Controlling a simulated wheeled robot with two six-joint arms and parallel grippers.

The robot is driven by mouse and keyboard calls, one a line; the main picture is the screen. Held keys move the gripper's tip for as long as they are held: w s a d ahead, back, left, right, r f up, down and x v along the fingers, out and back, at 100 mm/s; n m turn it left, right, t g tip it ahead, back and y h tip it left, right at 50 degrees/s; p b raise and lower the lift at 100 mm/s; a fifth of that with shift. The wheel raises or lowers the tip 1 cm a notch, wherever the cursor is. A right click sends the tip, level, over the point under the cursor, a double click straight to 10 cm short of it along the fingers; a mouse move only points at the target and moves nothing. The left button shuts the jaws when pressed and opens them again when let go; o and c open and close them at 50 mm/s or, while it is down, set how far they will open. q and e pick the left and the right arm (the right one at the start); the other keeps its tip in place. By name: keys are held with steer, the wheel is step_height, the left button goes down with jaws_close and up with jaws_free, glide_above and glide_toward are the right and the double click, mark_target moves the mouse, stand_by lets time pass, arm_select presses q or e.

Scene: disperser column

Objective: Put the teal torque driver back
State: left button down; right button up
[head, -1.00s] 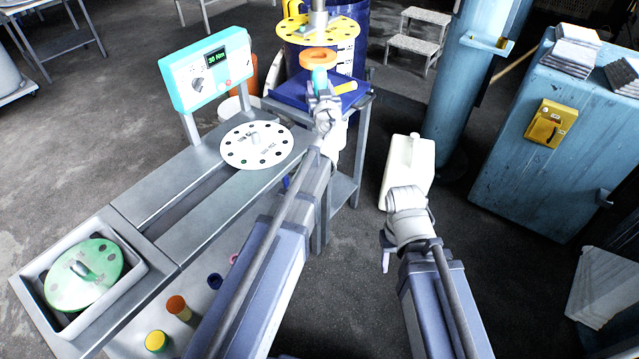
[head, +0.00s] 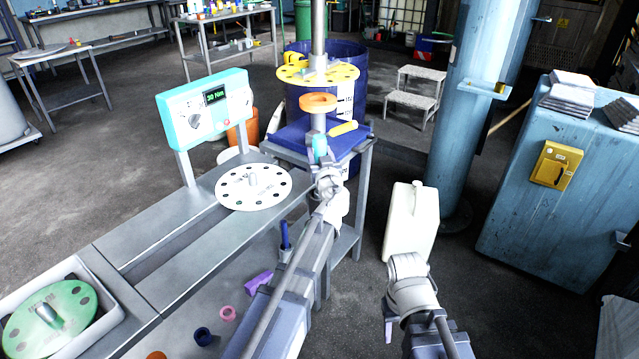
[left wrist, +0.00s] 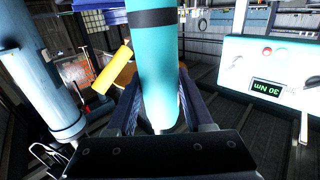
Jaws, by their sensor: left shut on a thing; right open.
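The teal torque driver (head: 320,148) is held upright in my left gripper (head: 324,170), in front of the blue-topped stand. In the left wrist view the teal driver (left wrist: 155,65) rises between the shut fingers (left wrist: 160,118), with a dark band around it. In the head view its lower part is hidden by the gripper. The teal-framed console (head: 205,112) with a "30 Nm" display stands to the left, and its white front (left wrist: 270,75) shows in the left wrist view. My right gripper (head: 389,328) is open and empty, low at the right.
An orange ring (head: 318,102) and yellow perforated disc (head: 318,74) sit on the shaft behind the driver. A white perforated disc (head: 253,187) lies on the grey bench (head: 150,238). A yellow-handled tool (head: 343,128) lies on the stand. A white canister (head: 410,220) stands on the floor.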

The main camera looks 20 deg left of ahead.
arm_select(q)
steer(key=shift+f+b, duration=2.4)
steer(key=shift+f, duration=0.6)
steer(key=shift+f, duration=0.2)
steer(key=shift+c, duration=1.4)
jaws_free()
steer(key=shift+r, duration=0.25)
steer(key=v, duration=1.2)
